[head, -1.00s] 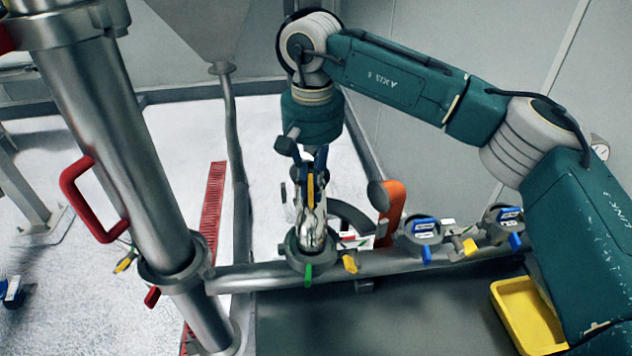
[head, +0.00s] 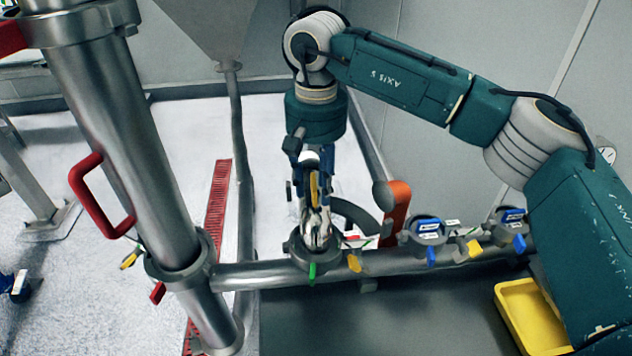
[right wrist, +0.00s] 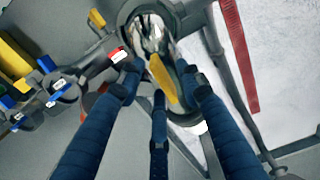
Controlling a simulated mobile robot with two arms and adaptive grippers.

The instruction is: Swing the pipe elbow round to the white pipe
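The pipe elbow (head: 316,228) is a shiny curved metal piece. It stands upright on a grey clamped collar (head: 306,251) on the horizontal pipe; it also shows at the top of the right wrist view (right wrist: 148,32). My right gripper (head: 313,172) reaches down around the elbow's upper end. In the right wrist view its blue fingers (right wrist: 160,82) are spread, with a yellow clamp handle (right wrist: 161,80) between their tips and gaps beside it. Contact with the elbow is not visible. My left gripper is out of view. I cannot pick out the white pipe with certainty.
A steel column (head: 125,140) with a red handle (head: 88,199) stands at the left. The horizontal pipe (head: 385,262) carries capped ports with blue handles (head: 428,228) at the right. An orange part (head: 397,205) stands behind it. A yellow tray (head: 530,315) sits at lower right.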

